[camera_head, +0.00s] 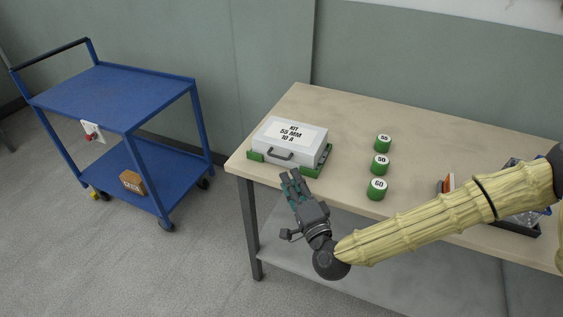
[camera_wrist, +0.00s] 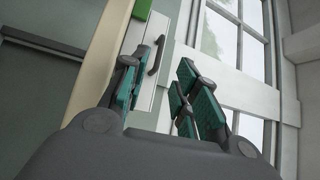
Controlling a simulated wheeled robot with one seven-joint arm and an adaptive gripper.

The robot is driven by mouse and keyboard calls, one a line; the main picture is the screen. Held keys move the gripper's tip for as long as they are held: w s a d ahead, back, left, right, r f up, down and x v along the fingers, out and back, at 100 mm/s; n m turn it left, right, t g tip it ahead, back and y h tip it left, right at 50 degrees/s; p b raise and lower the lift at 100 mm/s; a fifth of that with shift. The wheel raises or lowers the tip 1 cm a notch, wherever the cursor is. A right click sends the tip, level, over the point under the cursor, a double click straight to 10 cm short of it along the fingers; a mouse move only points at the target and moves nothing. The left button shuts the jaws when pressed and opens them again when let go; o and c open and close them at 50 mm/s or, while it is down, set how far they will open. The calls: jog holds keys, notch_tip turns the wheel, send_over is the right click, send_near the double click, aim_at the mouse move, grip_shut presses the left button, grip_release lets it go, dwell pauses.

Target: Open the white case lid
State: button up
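The white case (camera_head: 289,141) sits shut on a green base (camera_head: 257,157) at the left end of the table. Its lid has a label reading "KIT 55 MM 10 A" (camera_head: 290,132). A dark handle (camera_head: 280,154) is on its front side. My gripper (camera_head: 291,180) is just in front of the case, by the table's front edge, with its fingers toward the case. In the wrist view, the fingers (camera_wrist: 160,88) are spread with nothing between them. The handle (camera_wrist: 157,56) shows beyond the left finger, which partly covers the case front. Contact is not visible.
Several things stand right of the case: green-and-white canisters, including one marked 50 (camera_head: 380,165), and a dark tray (camera_head: 517,222) partly behind my arm. A blue cart (camera_head: 112,95) with a brown box (camera_head: 132,183) stands left. The table (camera_head: 335,112) is clear behind the canisters.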

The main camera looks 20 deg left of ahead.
aim_at(288, 142)
jog(key=p+x, duration=0.1)
jog(key=x, duration=0.7)
jog(key=shift+f, duration=0.1)
grip_shut()
